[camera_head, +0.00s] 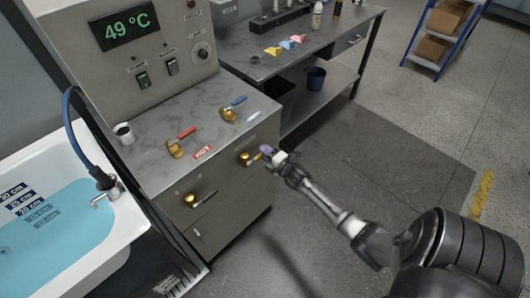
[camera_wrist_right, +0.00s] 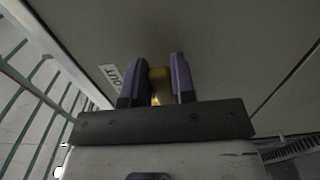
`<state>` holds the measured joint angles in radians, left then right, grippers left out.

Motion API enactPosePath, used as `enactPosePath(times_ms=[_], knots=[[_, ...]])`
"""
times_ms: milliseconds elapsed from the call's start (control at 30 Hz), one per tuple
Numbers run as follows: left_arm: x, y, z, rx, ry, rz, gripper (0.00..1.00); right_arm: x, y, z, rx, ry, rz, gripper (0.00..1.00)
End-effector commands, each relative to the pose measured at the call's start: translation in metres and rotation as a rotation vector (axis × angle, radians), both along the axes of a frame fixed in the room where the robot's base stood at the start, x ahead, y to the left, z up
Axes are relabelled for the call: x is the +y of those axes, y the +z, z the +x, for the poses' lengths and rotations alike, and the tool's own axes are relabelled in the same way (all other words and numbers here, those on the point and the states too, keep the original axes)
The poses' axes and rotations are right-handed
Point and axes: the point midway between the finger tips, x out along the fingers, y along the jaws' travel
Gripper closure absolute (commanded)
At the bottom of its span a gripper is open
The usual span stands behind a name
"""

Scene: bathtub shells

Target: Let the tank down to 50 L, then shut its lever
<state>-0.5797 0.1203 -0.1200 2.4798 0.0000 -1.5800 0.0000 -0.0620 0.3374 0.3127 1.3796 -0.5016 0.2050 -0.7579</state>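The tank is a white tub (camera_head: 118,238) at the left, holding blue water (camera_head: 62,246); depth labels mark its inner wall, the lower ones under water. No litre reading is legible. Two brass valves sit on the cabinet front: a left one (camera_head: 189,199) and a right one (camera_head: 244,159). My right gripper (camera_head: 266,151) is at the right valve's lever. In the right wrist view its two purple fingers (camera_wrist_right: 161,82) close in on both sides of a brass piece (camera_wrist_right: 160,76), beside an "OUT" label (camera_wrist_right: 110,75). The fingers hide part of the lever. My left gripper is out of view.
The cabinet top (camera_head: 150,154) carries a red lever (camera_head: 186,134) with a HOT label, a blue lever (camera_head: 236,102) and a metal cup (camera_head: 124,133). A panel display (camera_head: 124,30) reads 49 °C. A side table (camera_head: 340,42) stands behind. The floor in front is clear.

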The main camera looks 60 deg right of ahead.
Motion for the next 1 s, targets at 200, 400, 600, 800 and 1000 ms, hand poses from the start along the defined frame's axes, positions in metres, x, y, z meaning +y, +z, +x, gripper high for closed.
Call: enactPosePath(times_ms=[200,400,600,800,1000], knots=[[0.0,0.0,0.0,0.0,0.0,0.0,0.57,0.0,0.001,0.0,-0.002,0.0,0.003,0.55],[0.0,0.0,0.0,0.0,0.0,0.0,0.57,0.0,0.0,0.0,-0.002,0.0,0.005,0.53],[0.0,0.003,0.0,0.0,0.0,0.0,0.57,0.003,0.0,-0.01,0.001,0.0,0.007,0.53],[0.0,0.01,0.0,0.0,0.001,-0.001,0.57,0.01,0.0,-0.045,0.002,0.0,0.006,0.53],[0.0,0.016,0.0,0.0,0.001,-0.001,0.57,0.018,0.001,-0.084,0.001,-0.001,0.005,0.53]])
